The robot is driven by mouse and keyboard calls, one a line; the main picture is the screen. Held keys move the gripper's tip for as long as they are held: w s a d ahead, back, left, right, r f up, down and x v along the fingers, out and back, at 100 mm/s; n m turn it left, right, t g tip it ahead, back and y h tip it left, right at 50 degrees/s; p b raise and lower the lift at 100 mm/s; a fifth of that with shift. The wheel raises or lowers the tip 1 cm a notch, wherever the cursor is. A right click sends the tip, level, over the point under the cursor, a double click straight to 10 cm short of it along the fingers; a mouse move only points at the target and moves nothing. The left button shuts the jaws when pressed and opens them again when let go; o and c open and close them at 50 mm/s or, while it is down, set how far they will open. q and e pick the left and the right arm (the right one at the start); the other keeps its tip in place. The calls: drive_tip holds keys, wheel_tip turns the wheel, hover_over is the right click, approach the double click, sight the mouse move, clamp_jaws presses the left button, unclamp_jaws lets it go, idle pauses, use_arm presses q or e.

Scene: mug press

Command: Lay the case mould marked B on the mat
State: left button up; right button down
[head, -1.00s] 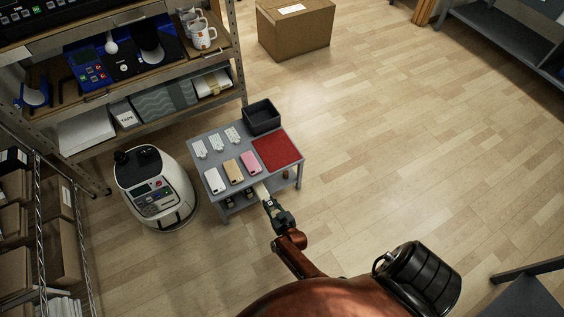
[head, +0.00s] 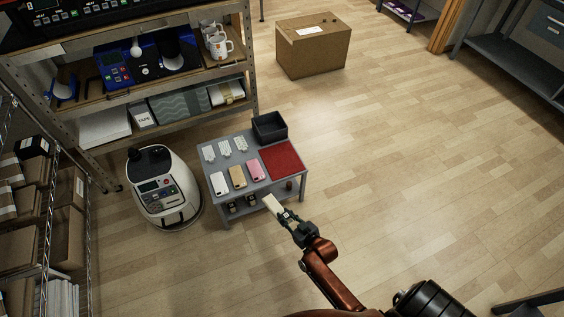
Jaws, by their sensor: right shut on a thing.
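My right gripper (head: 287,219) is shut on a pale, flat case mould (head: 272,206), held off the front edge of the small grey table. Its marking is too small to read. The red mat (head: 282,160) lies bare on the right part of the table top, behind the held mould. Three phone cases, white (head: 219,183), tan (head: 237,177) and pink (head: 256,170), lie in a row to the left of the mat. Three small pale pieces (head: 225,148) lie behind them; I cannot tell what they are marked. My left gripper does not show.
The grey table (head: 262,190) has a lower shelf with small dark items. A black bin (head: 269,127) stands at its back right corner. A white rounded machine (head: 163,187) stands close on its left, and a shelf unit (head: 180,70) behind. The floor to the right is clear.

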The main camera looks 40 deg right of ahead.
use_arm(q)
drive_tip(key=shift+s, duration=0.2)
use_arm(e)
drive_tip(key=s+a+r+n+g+y, duration=0.2)
drive_tip(key=s+a+r+n+y, duration=0.1)
drive_tip(key=r, duration=1.1)
drive_tip(key=s+a+r+n+g+y, duration=0.2)
drive_tip(key=s+a+r+n+y, duration=0.2)
drive_tip(key=r, duration=1)
drive_tip(key=s+a+r+n+g+y, duration=0.1)
drive_tip(key=s+a+r+n+y, duration=0.3)
drive_tip(key=r, duration=1.1)
drive_tip(key=s+a, duration=0.2)
drive_tip(key=shift+s+a+g, duration=0.35)
drive_tip(key=shift+a+g, duration=0.05)
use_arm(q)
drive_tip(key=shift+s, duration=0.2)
use_arm(e)
drive_tip(key=shift+f, duration=0.1)
